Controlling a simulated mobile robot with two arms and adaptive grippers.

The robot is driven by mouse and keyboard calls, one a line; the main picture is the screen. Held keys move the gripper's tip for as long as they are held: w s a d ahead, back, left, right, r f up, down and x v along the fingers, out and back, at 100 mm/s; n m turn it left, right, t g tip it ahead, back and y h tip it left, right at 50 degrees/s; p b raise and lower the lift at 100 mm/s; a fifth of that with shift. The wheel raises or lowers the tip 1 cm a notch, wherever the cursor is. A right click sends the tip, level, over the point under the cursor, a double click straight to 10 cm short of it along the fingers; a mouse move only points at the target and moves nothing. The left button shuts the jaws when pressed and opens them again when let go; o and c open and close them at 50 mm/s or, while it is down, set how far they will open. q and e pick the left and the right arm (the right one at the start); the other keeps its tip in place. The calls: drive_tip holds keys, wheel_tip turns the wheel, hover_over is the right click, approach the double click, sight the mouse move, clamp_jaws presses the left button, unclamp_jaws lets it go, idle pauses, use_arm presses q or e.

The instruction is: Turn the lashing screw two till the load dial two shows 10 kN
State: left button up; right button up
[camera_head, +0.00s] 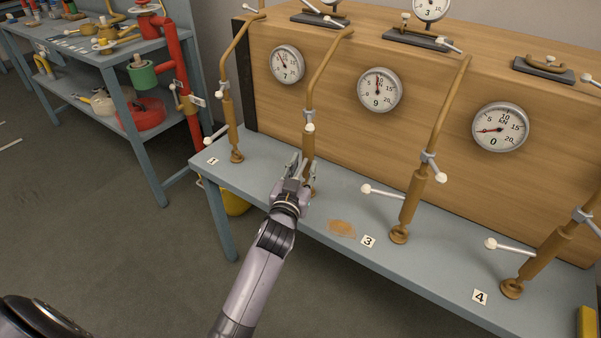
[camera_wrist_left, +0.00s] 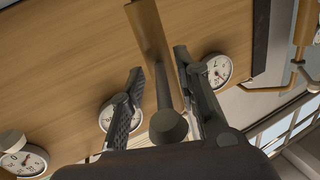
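Lashing screw two (camera_head: 309,143) is a brown upright turnbuckle with a bent upper rod. Its number tag is not visible. A white knob (camera_head: 310,128) of its crossbar shows above my left gripper (camera_head: 292,164). In the left wrist view, my left gripper (camera_wrist_left: 160,72) is open, its fingers on either side of a bar ending in a dark round knob (camera_wrist_left: 168,127). Gaps show between the bar and both fingers. The load dial (camera_head: 380,90) right of this screw shows the figure 9, its needle near the 10 mark. My right gripper is not in view.
Lashing screw three (camera_head: 412,197) and lashing screw four (camera_head: 538,262) stand to the right, lashing screw one (camera_head: 231,125) to the left. Their white-ended bars stick out over the grey bench (camera_head: 275,201). A wooden panel (camera_head: 440,110) rises behind. Open floor lies left of the bench.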

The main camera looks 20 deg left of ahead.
use_arm(q)
drive_tip(key=s+d, duration=0.2)
drive_tip(key=s, duration=0.9)
drive_tip(key=shift+s, duration=0.4)
drive_tip(key=shift+c, duration=0.4)
